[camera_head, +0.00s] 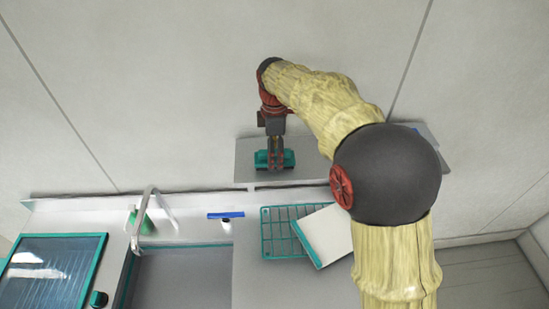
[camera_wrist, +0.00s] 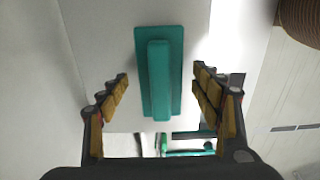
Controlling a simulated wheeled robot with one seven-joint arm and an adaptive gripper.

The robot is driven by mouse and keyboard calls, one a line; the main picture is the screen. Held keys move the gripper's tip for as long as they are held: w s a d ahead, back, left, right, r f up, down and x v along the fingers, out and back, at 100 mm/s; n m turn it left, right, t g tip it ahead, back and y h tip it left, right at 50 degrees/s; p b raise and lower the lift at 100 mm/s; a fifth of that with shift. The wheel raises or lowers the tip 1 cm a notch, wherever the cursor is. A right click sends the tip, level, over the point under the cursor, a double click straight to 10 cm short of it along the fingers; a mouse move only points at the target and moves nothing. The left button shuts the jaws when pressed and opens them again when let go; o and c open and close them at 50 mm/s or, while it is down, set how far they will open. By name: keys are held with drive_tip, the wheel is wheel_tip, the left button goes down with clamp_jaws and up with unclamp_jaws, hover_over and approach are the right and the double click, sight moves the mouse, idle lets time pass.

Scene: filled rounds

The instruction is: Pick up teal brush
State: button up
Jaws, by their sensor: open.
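The teal brush (camera_head: 274,160) lies on a grey wall shelf (camera_head: 246,160) above the counter. In the wrist view the teal brush (camera_wrist: 160,75) is a flat block with a raised long handle, running away from me between the fingers. My gripper (camera_head: 275,150) points down over it in the head view and partly covers it. In the wrist view my gripper (camera_wrist: 160,90) is open, with one finger on each side of the brush and visible gaps to both. It holds nothing.
Below the shelf are a sink with a faucet (camera_head: 147,215), a green bottle (camera_head: 144,222), a blue-topped item (camera_head: 226,216), and a teal wire rack (camera_head: 272,240) with a white board (camera_head: 326,236). A teal-framed panel (camera_head: 50,270) is at left. The wall stands close behind the shelf.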

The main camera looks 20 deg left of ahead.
drive_tip(key=shift+c, duration=0.4)
drive_tip(key=c, duration=1.1)
drive_tip(key=shift+c, duration=0.7)
